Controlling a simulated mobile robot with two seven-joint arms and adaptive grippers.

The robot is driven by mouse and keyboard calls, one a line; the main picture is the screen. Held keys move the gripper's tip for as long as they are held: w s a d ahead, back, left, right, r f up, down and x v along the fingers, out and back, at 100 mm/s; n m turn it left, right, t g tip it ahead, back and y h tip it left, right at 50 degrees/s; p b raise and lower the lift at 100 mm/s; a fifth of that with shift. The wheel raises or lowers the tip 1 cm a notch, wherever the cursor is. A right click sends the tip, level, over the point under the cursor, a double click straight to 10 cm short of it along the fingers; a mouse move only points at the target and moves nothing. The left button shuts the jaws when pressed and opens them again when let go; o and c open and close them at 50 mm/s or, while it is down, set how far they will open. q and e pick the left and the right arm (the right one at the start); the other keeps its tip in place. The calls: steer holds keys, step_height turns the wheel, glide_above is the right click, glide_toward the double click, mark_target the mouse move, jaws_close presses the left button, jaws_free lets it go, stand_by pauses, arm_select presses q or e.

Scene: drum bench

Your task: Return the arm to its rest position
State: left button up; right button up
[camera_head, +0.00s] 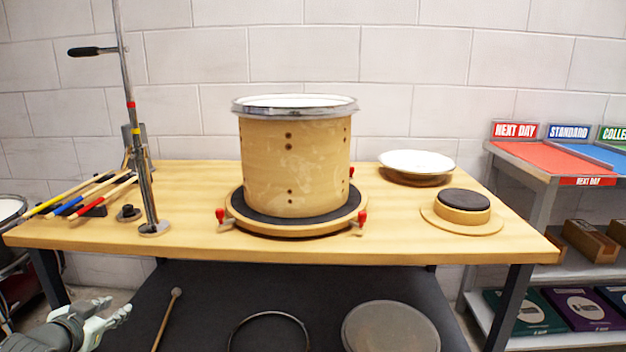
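My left gripper (108,312) shows at the lower left, in front of and below the bench top. Its light grey fingers look spread apart with nothing between them. It is apart from the bench and everything on it. My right gripper is not in view. A wooden drum shell (268,165) with a metal hoop and pale head stands upright on a round black-topped turntable (236,212) with red-handled clamps, at the middle of the wooden bench (400,232).
A metal stand (146,190) rises at the bench's left, beside several coloured sticks (72,207). A white drumhead (417,161) and a dark round pad (464,200) sit at right. Below lie a mallet (166,318), a hoop (270,314) and a grey disc (390,328). Shelves (548,165) stand far right.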

arm_select(q)
steer(key=s+d+f+g, duration=0.2)
steer(key=s+d+f, duration=0.2)
steer(key=s+f, duration=0.5)
steer(key=s+d+f+g, duration=0.3)
steer(key=s+d+f, duration=0.15)
steer(key=f, duration=0.75)
steer(key=s+d+f+g, duration=0.2)
steer(key=s+d+f, duration=0.1)
steer(key=s+f, duration=0.65)
steer(key=s+d+f+g, duration=0.3)
steer(key=s+d+f, duration=0.3)
steer(key=s+f, duration=0.2)
steer(key=shift+s+d+f+n+h, duration=0.3)
steer(key=shift+s+d+f, duration=0.05)
steer(key=shift+s, duration=0.4)
